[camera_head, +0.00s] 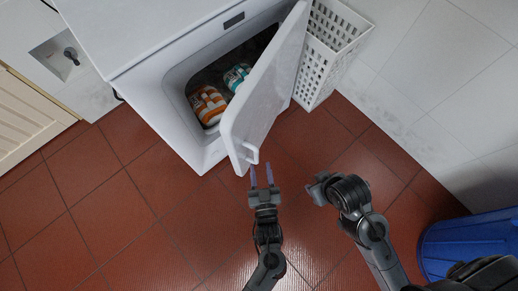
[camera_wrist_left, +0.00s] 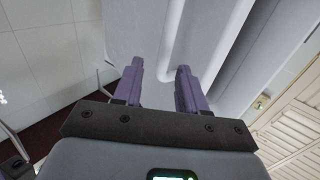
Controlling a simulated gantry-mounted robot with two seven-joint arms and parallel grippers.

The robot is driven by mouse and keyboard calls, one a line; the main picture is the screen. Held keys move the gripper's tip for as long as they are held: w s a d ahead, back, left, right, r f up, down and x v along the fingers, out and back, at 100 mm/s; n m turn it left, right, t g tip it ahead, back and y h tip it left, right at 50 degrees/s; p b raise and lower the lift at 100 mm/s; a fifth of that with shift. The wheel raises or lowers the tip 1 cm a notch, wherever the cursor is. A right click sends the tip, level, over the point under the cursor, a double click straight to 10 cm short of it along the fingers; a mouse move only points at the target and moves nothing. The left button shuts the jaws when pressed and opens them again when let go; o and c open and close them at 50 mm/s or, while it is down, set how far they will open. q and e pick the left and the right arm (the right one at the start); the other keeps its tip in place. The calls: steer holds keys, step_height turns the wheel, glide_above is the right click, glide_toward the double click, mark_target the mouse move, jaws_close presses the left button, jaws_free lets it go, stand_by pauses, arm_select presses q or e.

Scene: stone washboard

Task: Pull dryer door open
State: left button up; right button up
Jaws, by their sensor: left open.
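The white dryer door (camera_head: 265,95) stands partly open, swung out from the white dryer (camera_head: 190,50). Its small white handle (camera_head: 247,154) is at the door's lower end in the head view. My left gripper (camera_head: 262,174) is open and empty, its fingertips just below the handle and apart from it. In the left wrist view the purple fingers (camera_wrist_left: 160,80) point at the pale door panel (camera_wrist_left: 150,30), with nothing between them. My right gripper (camera_head: 317,189) is to the right of the left one, away from the door; its jaw gap is unclear.
Inside the dryer lie an orange-and-white item (camera_head: 208,105) and a teal-and-white item (camera_head: 236,77). A white slotted basket (camera_head: 330,45) stands right behind the door. A blue bin (camera_head: 470,245) is at lower right. The red tiled floor (camera_head: 130,195) at left is clear.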

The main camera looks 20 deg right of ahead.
arm_select(q)
steer(key=shift+s+a+p, duration=0.2)
steer(key=shift+s+p, duration=0.1)
steer(key=shift+s, duration=0.9)
steer(key=shift+s+a+p, duration=0.2)
steer(key=shift+s+p, duration=0.05)
steer(key=shift+s, duration=0.9)
